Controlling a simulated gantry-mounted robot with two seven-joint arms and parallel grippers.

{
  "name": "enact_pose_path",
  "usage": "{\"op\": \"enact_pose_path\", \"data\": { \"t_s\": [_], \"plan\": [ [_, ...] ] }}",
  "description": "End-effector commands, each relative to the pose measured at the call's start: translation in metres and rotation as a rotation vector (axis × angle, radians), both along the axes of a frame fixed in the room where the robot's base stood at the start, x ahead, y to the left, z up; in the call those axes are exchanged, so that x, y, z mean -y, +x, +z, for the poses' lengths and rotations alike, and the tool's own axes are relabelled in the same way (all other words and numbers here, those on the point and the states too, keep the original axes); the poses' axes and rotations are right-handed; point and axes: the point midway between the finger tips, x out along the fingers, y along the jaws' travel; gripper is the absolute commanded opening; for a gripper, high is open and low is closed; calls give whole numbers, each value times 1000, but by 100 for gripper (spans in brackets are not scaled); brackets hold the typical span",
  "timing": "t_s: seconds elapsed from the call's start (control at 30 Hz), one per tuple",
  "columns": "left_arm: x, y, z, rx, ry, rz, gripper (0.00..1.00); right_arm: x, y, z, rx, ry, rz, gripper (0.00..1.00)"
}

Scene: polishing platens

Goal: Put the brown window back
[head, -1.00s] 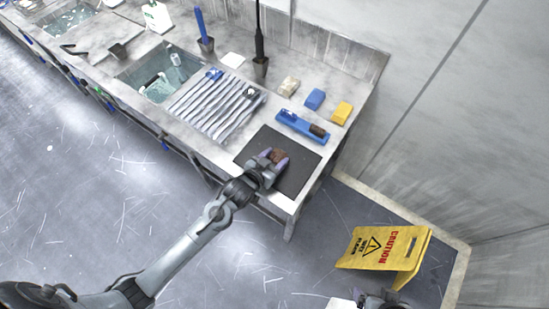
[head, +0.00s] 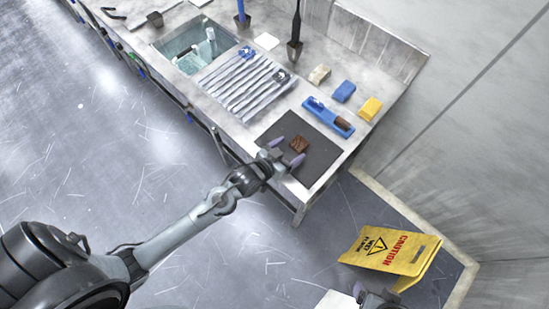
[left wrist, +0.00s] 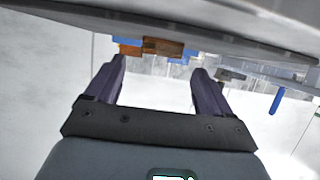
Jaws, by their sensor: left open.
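In the left wrist view, the brown block (left wrist: 163,47) shows beyond the open fingers (left wrist: 160,85). A blue tray (head: 326,115) behind the mat holds another dark brown piece (head: 343,124) at its right end. My right gripper (head: 380,298) shows only in part at the bottom edge.
A ribbed rack (head: 245,85) and a sink (head: 195,45) lie left of the mat. Beige (head: 319,75), blue (head: 344,91) and yellow (head: 371,108) blocks stand behind the tray. A yellow caution sign (head: 390,250) stands on the floor at right.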

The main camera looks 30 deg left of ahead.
Motion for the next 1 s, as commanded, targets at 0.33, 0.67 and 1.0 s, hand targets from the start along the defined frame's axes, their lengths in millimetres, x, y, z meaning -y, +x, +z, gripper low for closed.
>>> {"op": "enact_pose_path", "data": {
  "t_s": [0.33,0.67,1.0],
  "plan": [
    [-10,-55,23,-2,0,0,82,0,0,7,0,0,0,86],
    [-13,-75,29,-32,6,5,82,2,0,7,0,-8,6,86],
    [-20,-144,20,-458,97,36,82,2,0,7,0,-9,5,86]
  ]
}}
